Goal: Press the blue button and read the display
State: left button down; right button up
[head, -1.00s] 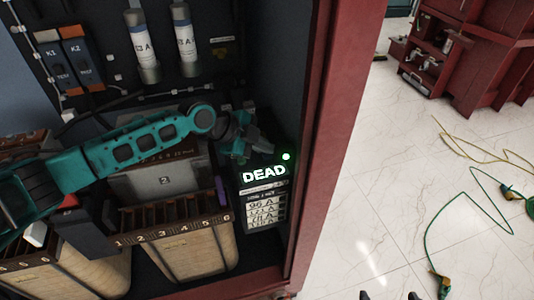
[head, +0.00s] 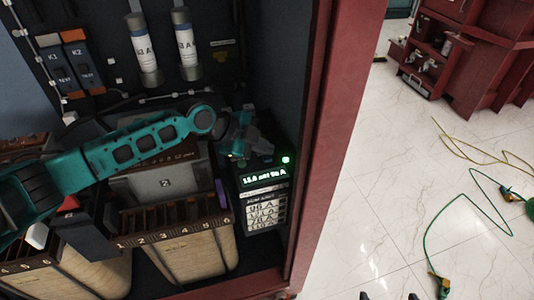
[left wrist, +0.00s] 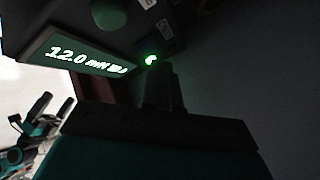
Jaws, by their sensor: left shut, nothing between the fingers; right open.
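A black meter box stands at the right of the cabinet. Its lit display (head: 265,176) shows a line ending in "A", too small to read surely. In the left wrist view the display (left wrist: 86,61) shows "12.0 mH", then blurred characters. A green light (head: 286,160) glows above the display's right end. My left gripper (head: 262,147) is shut and empty over the top of the box; its fingers also show in the left wrist view (left wrist: 162,80), near the light. I cannot make out the blue button. My right gripper (head: 389,296) is open at the bottom edge, only its fingertips showing.
A printed list of ampere values (head: 265,213) is below the display. Wooden-sided boxes (head: 190,245) stand left of the meter. A red cabinet post (head: 334,140) bounds the right side. Green and yellow cables (head: 470,200) lie on the open pale floor.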

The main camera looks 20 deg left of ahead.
aim_at(263, 158)
pick_arm(q)
jog(key=shift+r, duration=0.3)
notch_tip(263, 158, up, 5)
jog(key=p, duration=0.4)
jog(key=shift+f, duration=0.1)
dwell(0.7)
